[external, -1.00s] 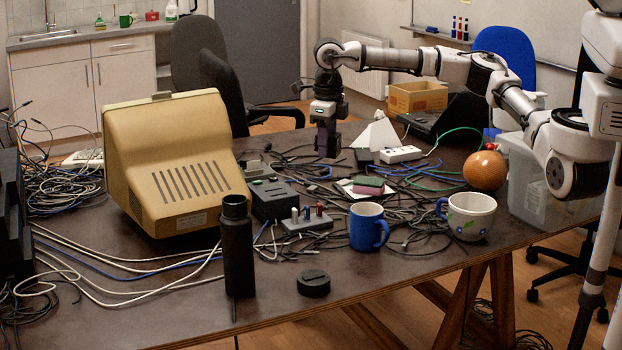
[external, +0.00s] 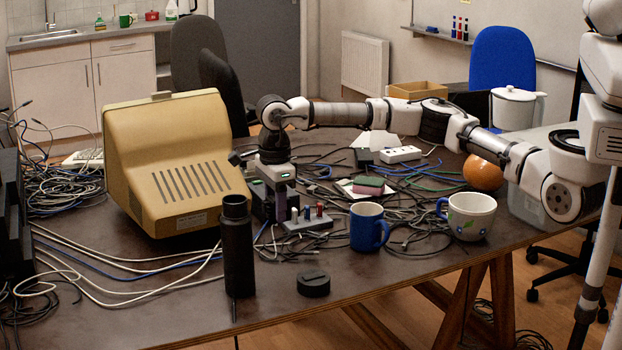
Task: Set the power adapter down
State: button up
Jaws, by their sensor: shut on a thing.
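My gripper (external: 281,207) points straight down just right of the beige monitor, in front of a black box with a socketed top (external: 261,207). It is shut on the power adapter, which is hard to make out among the dark fingers. I cannot tell whether the adapter touches the table (external: 420,285). A grey block with several coloured pegs (external: 306,224) stands close to the right of the fingers.
The beige monitor (external: 180,165) stands to the left. A black cylinder (external: 237,255) and round black cap (external: 313,284) are in front. A blue mug (external: 366,228), white mug (external: 468,216) and tangled cables lie right. The front table strip is mostly clear.

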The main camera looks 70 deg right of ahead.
aim_at(278, 261)
notch_tip(278, 261, down, 10)
jog(key=shift+f+p, duration=0.2)
jog(key=shift+p, duration=0.45)
jog(key=shift+f, duration=0.2)
jog(key=o, duration=1.1)
jog(key=shift+c, duration=0.2)
notch_tip(278, 261, up, 12)
jog(key=shift+f+b, duration=0.2)
jog(key=shift+b, duration=0.9)
jog(key=shift+r, duration=0.45)
